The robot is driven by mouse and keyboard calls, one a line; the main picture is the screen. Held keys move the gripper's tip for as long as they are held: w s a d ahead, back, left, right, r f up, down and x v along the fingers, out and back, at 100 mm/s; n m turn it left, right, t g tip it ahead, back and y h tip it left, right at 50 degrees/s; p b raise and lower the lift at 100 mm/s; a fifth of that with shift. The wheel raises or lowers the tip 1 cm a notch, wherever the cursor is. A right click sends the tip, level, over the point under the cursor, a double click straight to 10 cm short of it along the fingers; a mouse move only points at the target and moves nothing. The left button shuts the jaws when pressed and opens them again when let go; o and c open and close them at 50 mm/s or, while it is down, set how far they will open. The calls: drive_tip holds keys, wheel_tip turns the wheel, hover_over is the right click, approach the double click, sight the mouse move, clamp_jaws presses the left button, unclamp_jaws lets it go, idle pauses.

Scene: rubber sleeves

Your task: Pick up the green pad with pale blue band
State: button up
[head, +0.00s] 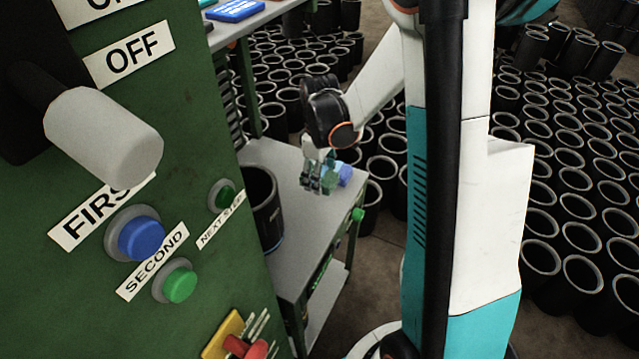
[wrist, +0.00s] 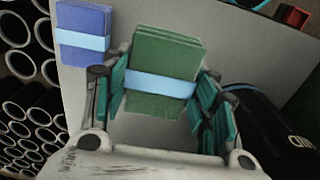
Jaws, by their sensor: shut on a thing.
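The green pad with a pale blue band (wrist: 165,52) lies between the two teal-padded fingers of my gripper (wrist: 162,84) in the wrist view. The band crosses the pad at the level of the fingertips. My gripper is shut on the pad, one finger at each side. In the head view my gripper (head: 320,180) is low at the grey table top; the green pad is small there and largely hidden by the fingers. I cannot tell whether the pad touches the table.
A blue pad with a pale band (wrist: 82,35) lies just left of the green one in the wrist view. A black sleeve (head: 264,205) stands on the grey table (head: 285,160). A green control panel (head: 190,120) fills the left. Many black sleeves crowd the floor.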

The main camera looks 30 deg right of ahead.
wheel_tip(320, 180, up, 13)
drive_tip(key=p, duration=0.3)
drive_tip(key=shift+f+p, duration=0.2)
drive_tip(key=shift+p, duration=0.15)
drive_tip(key=o, duration=0.5)
drive_tip(key=c, duration=0.4)
drive_tip(key=shift+a, duration=0.1)
